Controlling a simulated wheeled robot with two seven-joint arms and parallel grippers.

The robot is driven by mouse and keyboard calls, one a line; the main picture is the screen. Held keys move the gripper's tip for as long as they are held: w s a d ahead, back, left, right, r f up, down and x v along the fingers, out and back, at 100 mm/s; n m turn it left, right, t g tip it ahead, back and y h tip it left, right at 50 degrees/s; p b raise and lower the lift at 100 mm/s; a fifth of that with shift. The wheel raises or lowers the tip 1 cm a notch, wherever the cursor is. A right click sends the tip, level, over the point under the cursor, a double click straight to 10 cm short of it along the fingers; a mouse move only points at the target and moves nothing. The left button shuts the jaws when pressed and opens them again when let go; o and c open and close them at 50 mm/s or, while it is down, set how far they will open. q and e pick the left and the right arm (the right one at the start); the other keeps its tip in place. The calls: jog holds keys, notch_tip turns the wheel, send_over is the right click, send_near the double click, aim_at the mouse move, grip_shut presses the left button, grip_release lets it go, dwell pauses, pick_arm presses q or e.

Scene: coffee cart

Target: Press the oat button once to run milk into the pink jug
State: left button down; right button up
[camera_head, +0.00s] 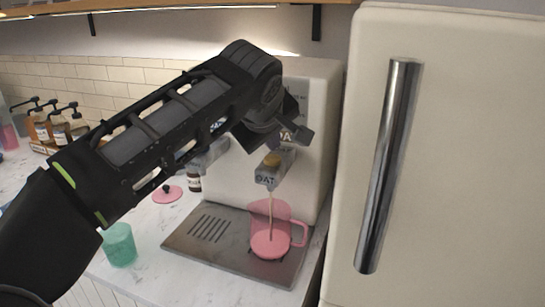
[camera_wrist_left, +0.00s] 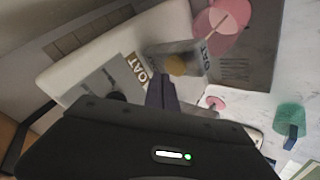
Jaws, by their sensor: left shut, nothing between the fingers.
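The pink jug (camera_head: 284,211) stands upright on the metal drip tray under the oat spout; it also shows at the top of the wrist view (camera_wrist_left: 216,20). The oat dispenser head (camera_head: 267,176) is grey, marked OAT, with a yellow-brown button (camera_head: 272,159), seen in the wrist view too (camera_wrist_left: 177,65). A thin pale stream runs from it into the jug. My right gripper is not in view.
The drip tray (camera_head: 185,235) lies before the white machine (camera_head: 312,95). A green cup (camera_head: 119,245) and pink lid (camera_head: 167,194) sit left on the marble counter. Several pump bottles (camera_head: 60,128) stand far left. A white fridge (camera_head: 460,150) closes off the right.

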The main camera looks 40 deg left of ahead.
aim_at(272, 160)
pick_arm(q)
jog(key=shift+r+p, duration=1.9)
jog(key=shift+r, duration=0.65)
jog(key=shift+f, duration=0.1)
